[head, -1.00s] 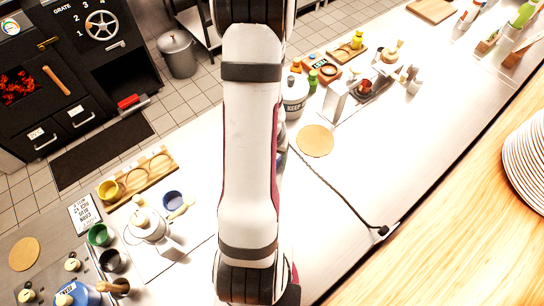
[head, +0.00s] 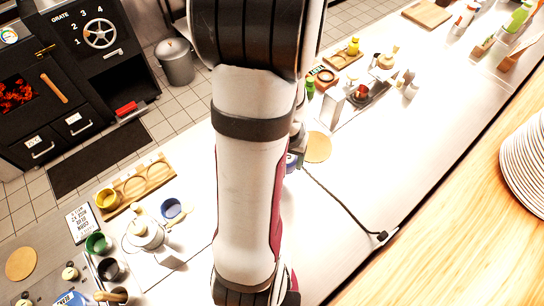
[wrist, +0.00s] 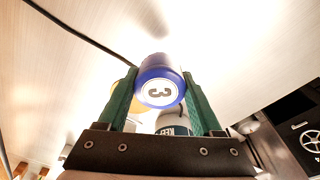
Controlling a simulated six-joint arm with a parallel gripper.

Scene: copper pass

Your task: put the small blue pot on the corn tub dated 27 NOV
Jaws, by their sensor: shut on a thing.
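My gripper (wrist: 160,98) has green fingers and is shut on a blue pot (wrist: 161,82) whose round white face shows a "3". In the head view the pot (head: 291,161) shows beside my arm, above the counter, while the fingers are mostly hidden. A white tub with a dark "KEEP" band (wrist: 172,131) shows partly behind the pot in the wrist view. I cannot read the date 27 NOV on any tub. A second blue pot (head: 171,209) stands on the counter at the left.
A wooden board (head: 134,188) holds a yellow pot (head: 107,199). Green (head: 97,243) and black (head: 110,269) pots stand near a printed card (head: 81,224), its text not clearly legible. A round tan board (head: 318,147) lies near the held pot. A cable (head: 345,208) crosses the right counter.

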